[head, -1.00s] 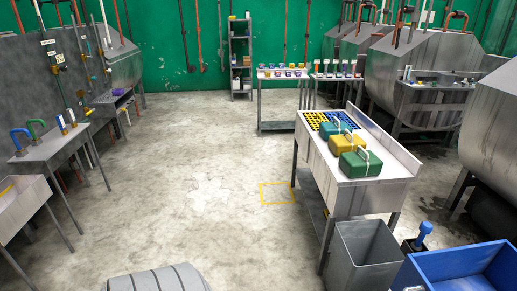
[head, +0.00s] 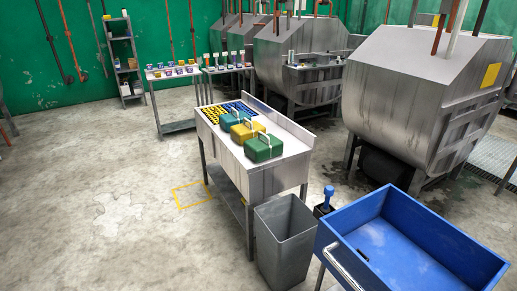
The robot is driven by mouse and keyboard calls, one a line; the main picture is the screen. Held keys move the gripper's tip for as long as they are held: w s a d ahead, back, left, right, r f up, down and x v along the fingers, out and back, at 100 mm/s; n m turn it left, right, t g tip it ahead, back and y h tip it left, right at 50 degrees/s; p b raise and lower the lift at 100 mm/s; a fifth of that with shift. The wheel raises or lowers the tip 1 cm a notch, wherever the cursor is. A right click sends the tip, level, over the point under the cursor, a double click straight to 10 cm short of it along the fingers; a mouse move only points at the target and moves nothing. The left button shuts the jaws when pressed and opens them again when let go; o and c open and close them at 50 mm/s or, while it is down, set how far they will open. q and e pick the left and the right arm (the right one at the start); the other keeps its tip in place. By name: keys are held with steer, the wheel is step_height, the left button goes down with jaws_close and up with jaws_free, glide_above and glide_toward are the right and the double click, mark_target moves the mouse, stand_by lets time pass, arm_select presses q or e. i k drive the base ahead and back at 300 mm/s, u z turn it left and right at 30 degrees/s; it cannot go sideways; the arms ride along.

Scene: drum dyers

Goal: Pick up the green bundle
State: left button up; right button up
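The green bundle (head: 264,147) sits on the near end of a metal table (head: 290,165), in the middle of the head view. It is a block with a pale strap or loop over its top. A yellow bundle (head: 244,132) stands just behind it, and a teal bundle (head: 231,121) stands behind that one. They sit in a close row. Neither of my grippers is in view.
A grey bin (head: 286,240) stands at the table's near end. A blue cart (head: 400,245) with a metal handle is at the lower right. Large steel drums (head: 425,95) line the right side. The floor left of the table is clear.

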mark_target(264, 147)
steer(key=u, duration=0.4)
steer(key=k, duration=1.05)
steer(key=u, duration=0.95)
steer(key=i, duration=2.55)
steer(key=z, duration=0.3)
steer(key=i, duration=1.2)
steer(key=z, duration=0.75)
steer(key=i, duration=0.85)
steer(key=z, duration=1.7)
steer(key=i, duration=0.85)
steer(key=z, duration=0.4)
